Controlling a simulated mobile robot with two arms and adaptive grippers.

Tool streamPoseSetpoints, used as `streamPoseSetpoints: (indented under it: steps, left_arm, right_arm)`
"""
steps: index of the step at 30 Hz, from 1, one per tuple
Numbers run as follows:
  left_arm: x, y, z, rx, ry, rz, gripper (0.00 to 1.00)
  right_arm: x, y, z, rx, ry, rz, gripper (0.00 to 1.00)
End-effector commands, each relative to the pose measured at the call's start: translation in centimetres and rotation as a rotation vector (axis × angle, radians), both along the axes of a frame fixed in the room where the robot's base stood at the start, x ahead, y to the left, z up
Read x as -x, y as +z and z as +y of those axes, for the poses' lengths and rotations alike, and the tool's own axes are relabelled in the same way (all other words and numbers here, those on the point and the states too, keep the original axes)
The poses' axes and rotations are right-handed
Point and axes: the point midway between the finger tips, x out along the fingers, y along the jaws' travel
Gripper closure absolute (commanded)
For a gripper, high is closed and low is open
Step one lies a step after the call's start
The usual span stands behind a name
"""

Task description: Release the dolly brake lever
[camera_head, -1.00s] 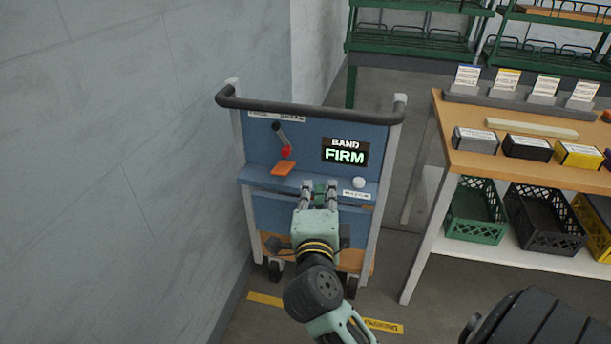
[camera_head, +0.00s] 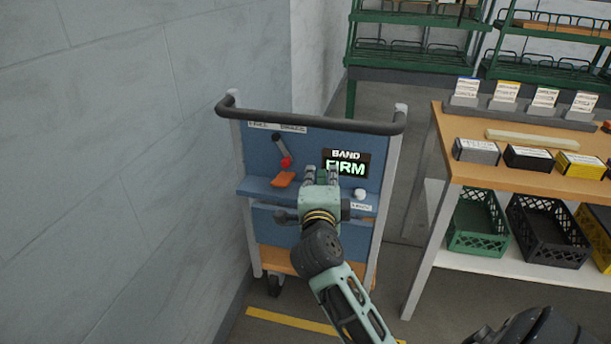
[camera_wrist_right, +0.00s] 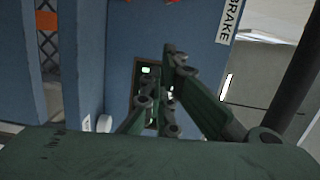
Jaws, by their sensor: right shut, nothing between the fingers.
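The dolly (camera_head: 258,222) has a blue panel with a short grey lever (camera_head: 279,141) at its upper left. The lever slants down to the right and ends in a red knob (camera_head: 286,161). A label (camera_head: 277,126) sits above it; the word BRAKE shows on a label in the right wrist view (camera_wrist_right: 230,14). An orange tab (camera_head: 283,180) is below the knob. My right gripper (camera_head: 322,176) is shut and empty, to the right of the lever and apart from it, over the lower left of the display. My left gripper is out of view.
The display (camera_head: 346,157) reads BAND FIRM. A white knob (camera_head: 360,194) is right of my gripper. A dark handlebar (camera_head: 310,121) crosses the dolly's top. A wall (camera_head: 130,170) stands close on the left. A wooden workbench (camera_head: 480,170) with boxes is on the right.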

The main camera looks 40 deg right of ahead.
Motion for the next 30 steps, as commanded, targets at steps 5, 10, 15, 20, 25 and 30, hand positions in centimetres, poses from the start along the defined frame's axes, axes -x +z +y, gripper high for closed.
streamPoseSetpoints:
  steps: [5, 10, 15, 20, 25, 30]
  left_arm:
    - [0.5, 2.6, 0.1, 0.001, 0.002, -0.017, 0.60]
    - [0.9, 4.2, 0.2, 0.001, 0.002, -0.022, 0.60]
    - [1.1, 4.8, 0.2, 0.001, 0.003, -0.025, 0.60]
    - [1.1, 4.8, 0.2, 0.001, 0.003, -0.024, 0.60]
    - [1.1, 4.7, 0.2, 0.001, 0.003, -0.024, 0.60]
    - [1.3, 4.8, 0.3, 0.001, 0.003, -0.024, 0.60]
  right_arm:
    - [-2.1, -0.3, 1.3, -0.002, 0.001, -0.002, 1.00]
    - [-3.0, -0.3, 2.0, -0.001, 0.000, 0.000, 1.00]
    - [-3.3, -0.2, 2.3, 0.000, -0.001, 0.000, 1.00]
    - [-3.3, -0.2, 2.3, 0.000, 0.000, 0.000, 1.00]
    - [-3.4, -0.4, 2.4, -0.008, 0.000, -0.008, 1.00]
    - [-4.0, -1.6, 2.9, -0.079, 0.000, -0.086, 1.00]
